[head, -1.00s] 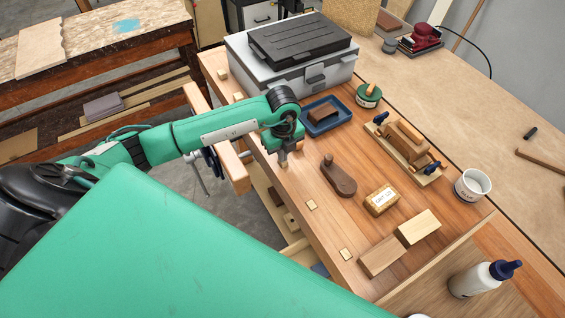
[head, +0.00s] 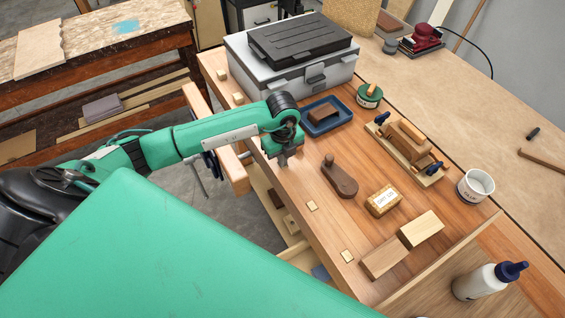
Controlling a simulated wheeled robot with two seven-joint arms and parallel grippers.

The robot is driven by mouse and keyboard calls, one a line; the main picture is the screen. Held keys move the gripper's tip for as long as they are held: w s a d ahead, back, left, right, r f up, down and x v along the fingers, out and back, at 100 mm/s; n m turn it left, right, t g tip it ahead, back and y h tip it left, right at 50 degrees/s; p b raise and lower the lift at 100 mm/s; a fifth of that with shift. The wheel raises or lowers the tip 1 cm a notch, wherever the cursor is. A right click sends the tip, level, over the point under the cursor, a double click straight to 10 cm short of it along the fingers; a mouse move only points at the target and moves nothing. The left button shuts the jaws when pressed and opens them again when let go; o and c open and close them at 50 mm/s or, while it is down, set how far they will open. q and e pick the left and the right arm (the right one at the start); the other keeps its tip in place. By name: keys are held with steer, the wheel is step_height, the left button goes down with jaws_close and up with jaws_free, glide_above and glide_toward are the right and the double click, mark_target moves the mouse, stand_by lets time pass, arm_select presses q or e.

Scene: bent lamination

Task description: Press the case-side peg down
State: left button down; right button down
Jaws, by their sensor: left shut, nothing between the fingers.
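Square light-wood pegs sit in a row along the front edge of the workbench (head: 375,222). Two stand up beside the grey case (head: 320,78): a far peg (head: 222,74) and a nearer peg (head: 238,98). Two more, a middle peg (head: 312,205) and a near peg (head: 347,255), look nearly flush with the top. My left gripper (head: 283,161) is shut and empty, pointing down at the bench edge between the raised pegs and the flush ones. Whatever is directly under its fingertips is hidden, so contact there cannot be told. My right gripper is out of view.
Right of the left gripper are a blue tray (head: 327,118) with a brown block, a dark wooden piece with a knob (head: 340,180), and a clamped lamination form (head: 405,150). Wood blocks (head: 384,258) lie nearer. A vise jaw (head: 232,172) juts from the front edge.

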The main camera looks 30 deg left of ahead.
arm_select(q)
steer(key=shift+r+p, duration=1.2)
steer(key=shift+r, duration=0.6)
step_height(320, 180, up, 4)
steer(key=p, duration=0.2)
steer(key=shift+r+p, duration=0.25)
steer(key=shift+p, duration=0.15)
steer(key=shift+s+f, duration=0.1)
